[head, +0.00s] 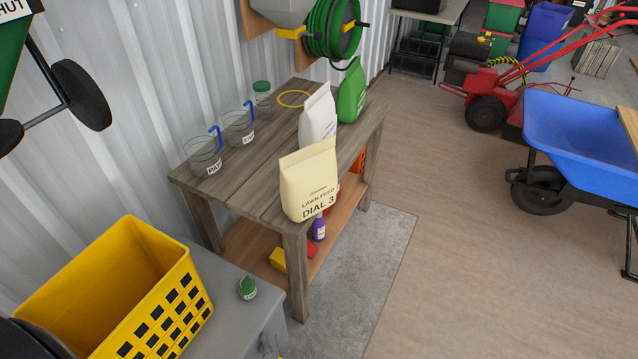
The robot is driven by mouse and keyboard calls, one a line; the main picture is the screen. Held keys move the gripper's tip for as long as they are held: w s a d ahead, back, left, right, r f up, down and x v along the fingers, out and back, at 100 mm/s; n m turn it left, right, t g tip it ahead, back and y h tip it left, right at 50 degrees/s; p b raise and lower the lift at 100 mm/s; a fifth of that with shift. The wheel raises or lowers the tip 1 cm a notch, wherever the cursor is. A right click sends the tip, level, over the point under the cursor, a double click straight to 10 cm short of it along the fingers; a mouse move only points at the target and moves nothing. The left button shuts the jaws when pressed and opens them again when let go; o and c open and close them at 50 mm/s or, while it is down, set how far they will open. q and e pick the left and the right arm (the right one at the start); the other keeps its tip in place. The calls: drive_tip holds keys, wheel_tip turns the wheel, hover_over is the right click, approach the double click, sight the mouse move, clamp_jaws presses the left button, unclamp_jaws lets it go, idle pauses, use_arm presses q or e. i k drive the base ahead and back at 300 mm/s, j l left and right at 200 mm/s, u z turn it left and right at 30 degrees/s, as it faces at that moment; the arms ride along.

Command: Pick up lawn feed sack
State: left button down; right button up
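The lawn feed sack (309,181) is cream-coloured, with dark print reading "LAWN FEED" and "DIAL 3". It stands upright at the near right end of the wooden workbench (245,178), close to its front edge. A white sack (317,120) stands just behind it and is partly hidden by it. A green sack (351,92) stands farther back on the same bench. Neither of my grippers shows in the head view.
Labelled clear jugs (204,158) and a green-lidded jar (262,92) line the bench's wall side. A yellow crate (125,270) and small green item (247,288) sit on a grey surface in front. A blue wheelbarrow (585,135) stands right; the floor between is clear.

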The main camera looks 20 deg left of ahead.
sight(308, 177)
drive_tip(key=i+l+u, duration=0.2)
drive_tip(key=i+l, duration=0.15)
drive_tip(key=i+l+u, duration=0.15)
drive_tip(key=i+l, duration=0.2)
drive_tip(key=i+l+u, duration=0.2)
drive_tip(key=l, duration=0.35)
drive_tip(key=i, duration=0.1)
